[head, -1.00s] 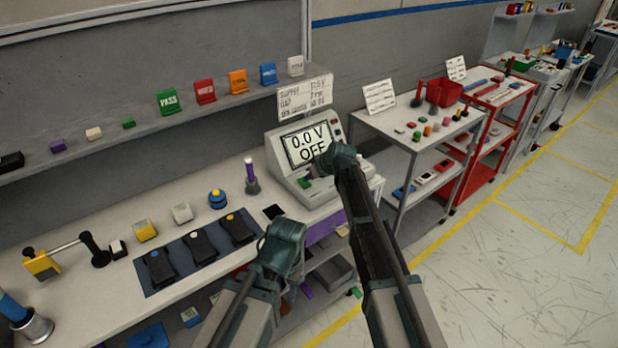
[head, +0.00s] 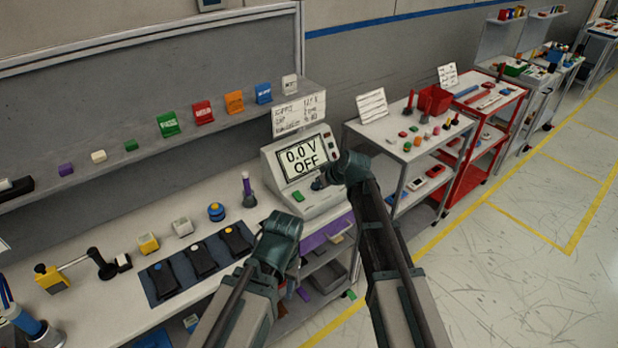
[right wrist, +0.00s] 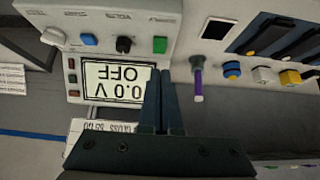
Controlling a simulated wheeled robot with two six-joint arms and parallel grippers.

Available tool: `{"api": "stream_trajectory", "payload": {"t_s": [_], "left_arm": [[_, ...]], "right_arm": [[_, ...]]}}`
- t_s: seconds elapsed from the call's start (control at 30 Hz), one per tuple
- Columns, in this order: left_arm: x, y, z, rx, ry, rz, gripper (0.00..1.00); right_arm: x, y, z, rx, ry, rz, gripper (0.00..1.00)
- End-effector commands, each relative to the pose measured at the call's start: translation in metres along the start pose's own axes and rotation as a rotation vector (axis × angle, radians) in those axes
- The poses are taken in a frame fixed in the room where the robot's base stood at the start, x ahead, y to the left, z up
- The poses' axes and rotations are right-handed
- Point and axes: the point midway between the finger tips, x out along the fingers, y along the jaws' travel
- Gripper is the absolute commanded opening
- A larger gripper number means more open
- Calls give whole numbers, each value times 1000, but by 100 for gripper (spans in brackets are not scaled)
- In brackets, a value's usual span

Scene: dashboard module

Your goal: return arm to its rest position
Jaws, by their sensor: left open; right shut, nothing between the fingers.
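My right gripper (head: 332,178) is in front of the right side of the power supply (head: 283,168), whose display reads 0.0 V OFF. Its two fingers lie together and empty in the right wrist view (right wrist: 164,76), across the edge of the upside-down display (right wrist: 118,82). I cannot tell whether the fingers touch the panel. My left gripper (head: 278,226) is lower, over the bench front edge, below the power supply. Its fingertips are hard to make out, and nothing shows held in it.
A dark mat (head: 180,297) with several black modules lies on the bench, left of my left gripper. A purple-topped tool (head: 247,190) stands beside the power supply. A shelf (head: 95,172) with coloured blocks runs behind. A grey cart (head: 400,150) stands right; the floor aisle is clear.

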Motion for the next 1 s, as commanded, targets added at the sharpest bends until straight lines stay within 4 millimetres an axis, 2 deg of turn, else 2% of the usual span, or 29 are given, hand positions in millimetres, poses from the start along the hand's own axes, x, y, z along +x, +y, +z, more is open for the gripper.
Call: {"api": "stream_trajectory", "payload": {"t_s": [0.03,0.1,0.57,0.67,0.77,0.87,0.9,1.0], "left_arm": [[-7,-1,0,0,0,0,50],[-8,-1,0,0,0,0,50],[-7,-1,0,0,0,0,50],[-6,-1,0,0,0,0,50],[-3,0,0,0,0,0,50],[3,0,0,0,0,0,50],[5,0,0,0,0,0,50],[11,1,-1,0,0,0,50]], "right_arm": [[-10,0,1,1,0,0,0],[-14,0,3,1,0,0,0],[-13,0,4,0,0,0,0],[-14,-7,10,3,-16,-6,0],[-18,-35,35,17,-85,-24,0],[-28,-78,79,54,-218,-39,0],[-34,-95,100,72,-282,-37,0],[-54,-130,150,121,-437,-8,0]]}}
